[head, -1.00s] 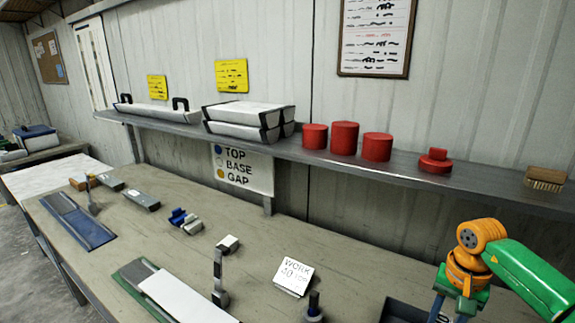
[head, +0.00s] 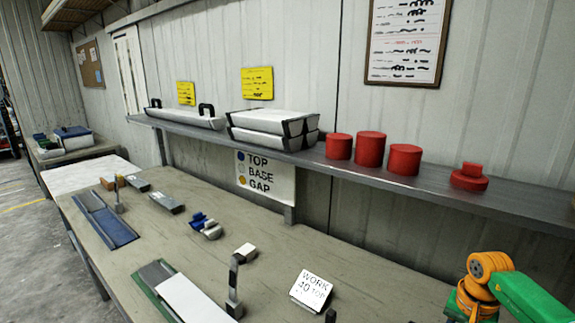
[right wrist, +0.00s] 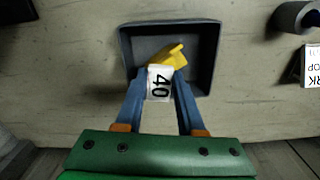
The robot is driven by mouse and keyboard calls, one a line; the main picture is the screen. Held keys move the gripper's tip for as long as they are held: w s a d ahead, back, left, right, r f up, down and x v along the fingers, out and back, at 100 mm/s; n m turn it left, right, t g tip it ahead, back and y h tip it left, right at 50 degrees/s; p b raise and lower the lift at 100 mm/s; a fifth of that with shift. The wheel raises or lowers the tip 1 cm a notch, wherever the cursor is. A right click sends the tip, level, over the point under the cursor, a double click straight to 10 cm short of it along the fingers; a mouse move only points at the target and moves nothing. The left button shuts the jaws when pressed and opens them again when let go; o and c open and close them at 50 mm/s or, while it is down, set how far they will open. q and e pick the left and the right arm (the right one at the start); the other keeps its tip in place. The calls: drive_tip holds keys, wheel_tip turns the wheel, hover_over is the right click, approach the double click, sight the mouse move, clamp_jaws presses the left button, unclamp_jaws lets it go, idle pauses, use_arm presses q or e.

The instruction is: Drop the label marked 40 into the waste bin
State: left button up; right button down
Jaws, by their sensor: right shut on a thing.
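The label marked 40 (right wrist: 160,84) is a small white piece between the blue fingers of my right gripper (right wrist: 162,78), which is shut on it. A yellow piece (right wrist: 172,55) shows just beyond the label; I cannot tell whether it is joined to it or lies below. Under them is a dark grey open bin (right wrist: 208,50) on the bench, and the label appears over its opening. In the head view my orange and green right arm is at the lower right, its fingertips out of frame. My left gripper is not in view.
A white card (head: 311,289) reading WORK 40 TOP stands on the bench (head: 270,285). A dark ring-shaped part (right wrist: 296,15) is right of the bin. Red containers (head: 371,149) and white cases (head: 272,130) sit on the shelf (head: 430,185) above.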

drive_tip(key=shift+c, duration=2.2)
unclamp_jaws()
drive_tip(key=shift+s+a+r, duration=0.1)
drive_tip(key=shift+r, duration=0.25)
wheel_tip(320, 180, up, 6)
drive_tip(key=shift+r+b, duration=0.1)
drive_tip(key=shift+b, duration=0.9)
drive_tip(key=shift+r, duration=0.25)
